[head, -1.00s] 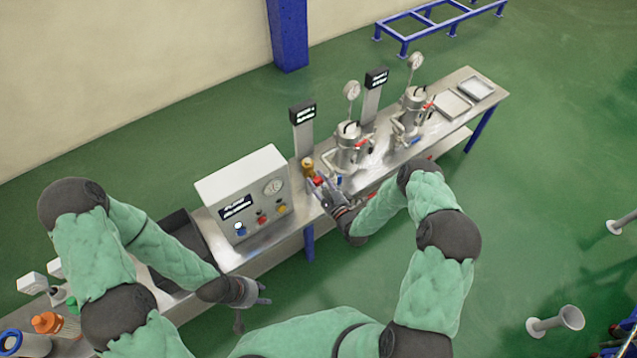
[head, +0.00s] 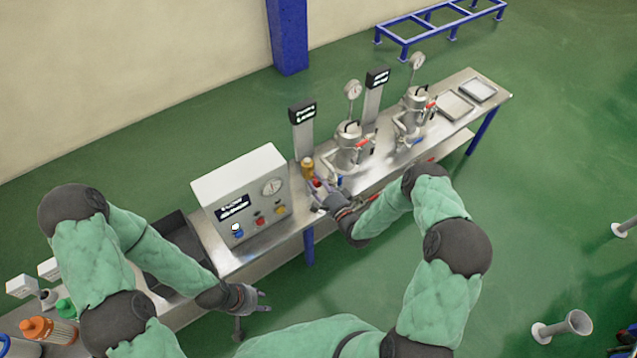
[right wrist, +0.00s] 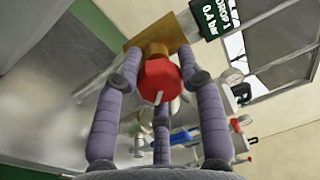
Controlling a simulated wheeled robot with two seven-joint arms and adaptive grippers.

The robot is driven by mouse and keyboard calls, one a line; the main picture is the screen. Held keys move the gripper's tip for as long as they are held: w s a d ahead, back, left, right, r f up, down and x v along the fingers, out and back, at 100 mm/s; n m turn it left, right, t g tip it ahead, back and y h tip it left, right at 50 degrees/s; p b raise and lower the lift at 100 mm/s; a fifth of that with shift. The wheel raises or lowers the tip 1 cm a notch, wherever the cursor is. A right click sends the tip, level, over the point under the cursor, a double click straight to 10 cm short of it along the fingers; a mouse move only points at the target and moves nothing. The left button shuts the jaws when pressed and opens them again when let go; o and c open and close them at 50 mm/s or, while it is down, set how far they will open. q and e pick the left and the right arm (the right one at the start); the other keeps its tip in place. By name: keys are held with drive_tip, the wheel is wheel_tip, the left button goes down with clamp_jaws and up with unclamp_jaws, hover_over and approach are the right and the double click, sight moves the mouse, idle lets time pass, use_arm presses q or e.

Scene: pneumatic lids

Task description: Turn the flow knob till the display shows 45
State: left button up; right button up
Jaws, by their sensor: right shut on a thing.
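The red flow knob (right wrist: 160,80) sits on a brass-coloured body (right wrist: 155,38) in the right wrist view. The brass body also shows in the head view (head: 307,166), in front of a post. A dark display (head: 303,112) with pale text tops this post; it is partly seen in the right wrist view (right wrist: 215,17), tilted, and I cannot read its value. My right gripper (head: 318,191) has its purple-grey fingers around the red knob and is shut on it. My left gripper (head: 259,301) is empty, fingers apart, beside the bench's front edge.
A grey control box (head: 241,190) with a gauge and buttons stands left of the knob. Two steel vessels (head: 350,150) (head: 414,112) with gauges stand to the right. Steel trays (head: 454,105) lie at the far end. Bottles (head: 38,330) stand at lower left.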

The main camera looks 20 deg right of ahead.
drive_tip(key=shift+d, duration=0.1)
idle(0.3)
drive_tip(key=o, duration=1.2)
drive_tip(key=shift+c, duration=0.2)
drive_tip(key=v, duration=1.2)
drive_tip(key=shift+w+f, duration=0.1)
